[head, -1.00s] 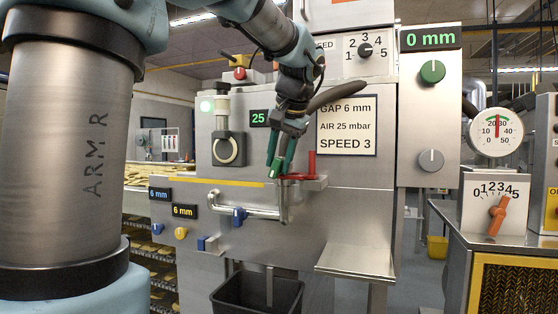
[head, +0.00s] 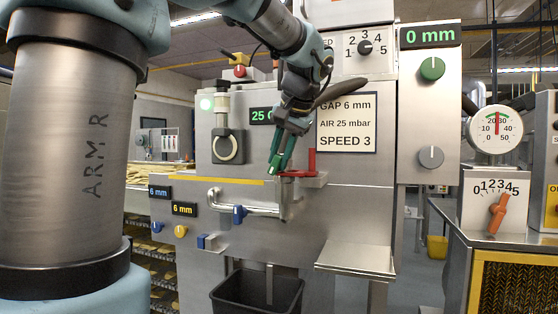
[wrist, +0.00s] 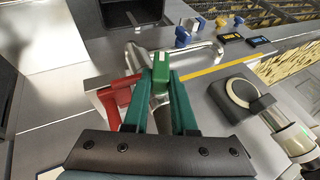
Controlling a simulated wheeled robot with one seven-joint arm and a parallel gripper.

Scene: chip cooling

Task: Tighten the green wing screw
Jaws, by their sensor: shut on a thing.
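The green wing screw (wrist: 160,72) shows in the wrist view as a small green block with a pale mark, at the end of a metal pipe fitting. My gripper (wrist: 159,82) has one green finger on each side of it and is shut on it. In the head view my gripper (head: 276,165) points down at the top of the upright pipe piece (head: 286,200). There the screw is hard to tell from the green fingertips. The screw's thread is hidden.
A red handle (head: 311,162) stands close to the right of my fingers, and its red part (wrist: 119,96) shows left in the wrist view. A bent pipe with a blue valve (head: 239,214) runs left. A black bin (head: 255,298) stands below. A metal shelf (head: 356,260) juts out at right.

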